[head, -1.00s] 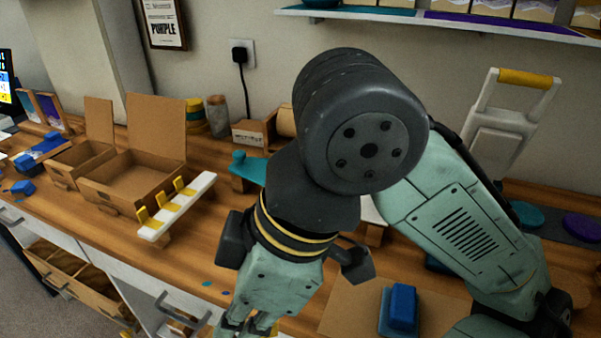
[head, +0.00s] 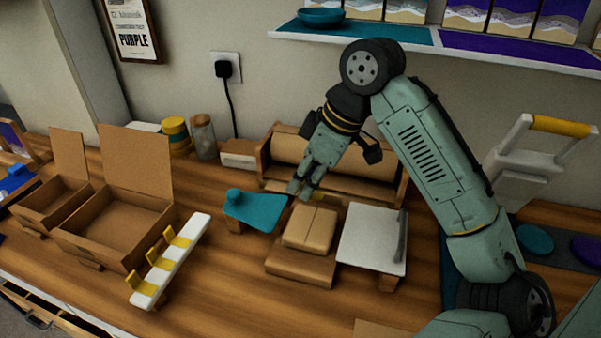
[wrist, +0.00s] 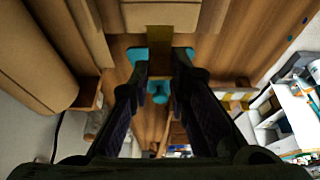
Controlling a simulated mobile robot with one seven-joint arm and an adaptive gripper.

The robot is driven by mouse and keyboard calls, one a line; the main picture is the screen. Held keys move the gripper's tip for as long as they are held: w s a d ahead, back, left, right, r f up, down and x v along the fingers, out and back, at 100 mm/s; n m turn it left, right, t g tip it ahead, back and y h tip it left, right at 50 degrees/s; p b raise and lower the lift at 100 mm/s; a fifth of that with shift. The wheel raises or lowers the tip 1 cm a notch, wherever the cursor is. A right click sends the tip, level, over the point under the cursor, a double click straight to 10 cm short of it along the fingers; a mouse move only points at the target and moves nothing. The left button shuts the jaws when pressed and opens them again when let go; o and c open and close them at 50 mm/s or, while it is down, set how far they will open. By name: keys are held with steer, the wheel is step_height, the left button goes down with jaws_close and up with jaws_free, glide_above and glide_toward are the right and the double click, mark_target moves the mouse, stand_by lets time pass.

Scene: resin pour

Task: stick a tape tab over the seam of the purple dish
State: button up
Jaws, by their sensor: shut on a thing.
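My gripper (head: 302,193) is above the workbench, just behind a closed cardboard parcel (head: 310,230). It is shut on a yellow tape tab (wrist: 159,42), which shows between the fingertips in the wrist view. The parcel lies on a cardboard base and has a seam line across its top. It also shows at the top of the wrist view (wrist: 160,15). I cannot tell whether the tab touches it. A purple disc (head: 586,249), perhaps the purple dish, lies at the far right; no seam can be made out on it. Several yellow tabs (head: 159,258) stand on a white strip (head: 185,258).
A teal stand (head: 254,211) is left of the parcel, a white board (head: 372,240) right of it. A brown paper roll (head: 290,160) is behind. Open cardboard boxes (head: 112,225) stand at left. A teal disc (head: 535,238) lies beside the purple one.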

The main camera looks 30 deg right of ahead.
steer(key=b, duration=0.6)
glide_above(305, 223)
steer(key=shift+f, duration=3.15)
steer(key=shift+p, duration=0.3)
steer(key=shift+f, duration=0.65)
steer(key=o, duration=0.7)
steer(key=shift+r, duration=0.1)
step_height(305, 223, up, 8)
steer(key=p, duration=0.7)
